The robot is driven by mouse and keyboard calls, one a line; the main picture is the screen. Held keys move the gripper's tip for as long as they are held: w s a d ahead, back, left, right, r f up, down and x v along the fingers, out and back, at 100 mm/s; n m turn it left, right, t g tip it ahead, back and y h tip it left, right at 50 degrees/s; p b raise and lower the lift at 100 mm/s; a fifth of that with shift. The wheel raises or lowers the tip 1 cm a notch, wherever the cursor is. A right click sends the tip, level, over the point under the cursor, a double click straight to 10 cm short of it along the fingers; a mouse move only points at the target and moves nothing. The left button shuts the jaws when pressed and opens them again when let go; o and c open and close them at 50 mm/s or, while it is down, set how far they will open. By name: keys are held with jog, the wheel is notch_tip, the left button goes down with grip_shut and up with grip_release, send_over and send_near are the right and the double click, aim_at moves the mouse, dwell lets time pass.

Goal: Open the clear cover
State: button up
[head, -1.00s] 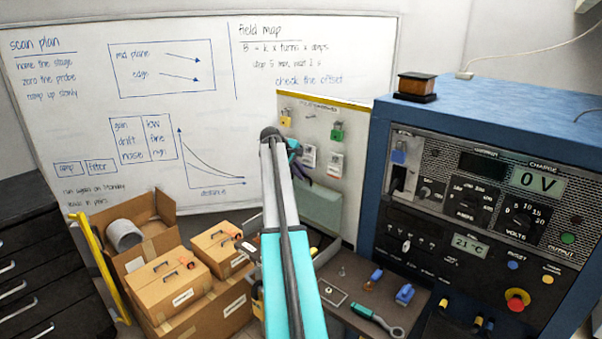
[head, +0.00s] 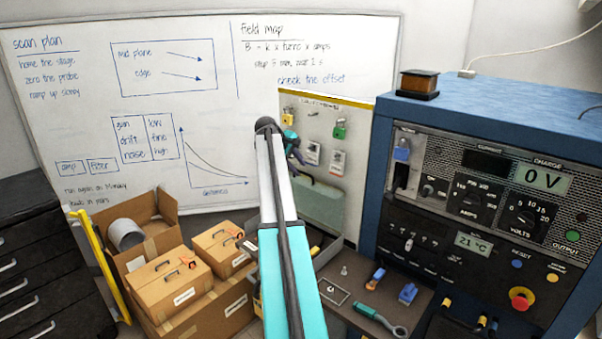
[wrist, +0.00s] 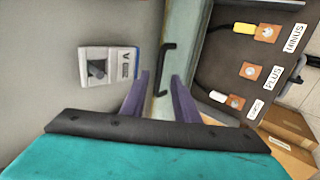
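In the wrist view, a pale grey-green strip with a black bar handle (wrist: 166,68) lies beside a dark terminal panel (wrist: 236,66). I take the strip to be part of the clear cover (wrist: 158,105); its full outline is hidden. My gripper (wrist: 161,76) is open, its two purple fingers apart. The handle appears just beyond and between the fingertips, with no visible grip on it. In the head view, my gripper (head: 301,168) is small and partly hidden by my arm, in front of the padlock board. A grey-green panel below it may be the cover; I cannot tell.
A blue power supply (head: 480,190) reading 0 V stands at right. Cardboard boxes (head: 190,285) crowd the lower left.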

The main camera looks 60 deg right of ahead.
jog(key=b+v, duration=0.2)
jog(key=v, duration=0.7)
jog(key=shift+a+r+b, duration=0.25)
jog(key=shift+r+b, duration=0.1)
jog(key=shift+b, duration=0.05)
jog(key=shift+s, duration=0.1)
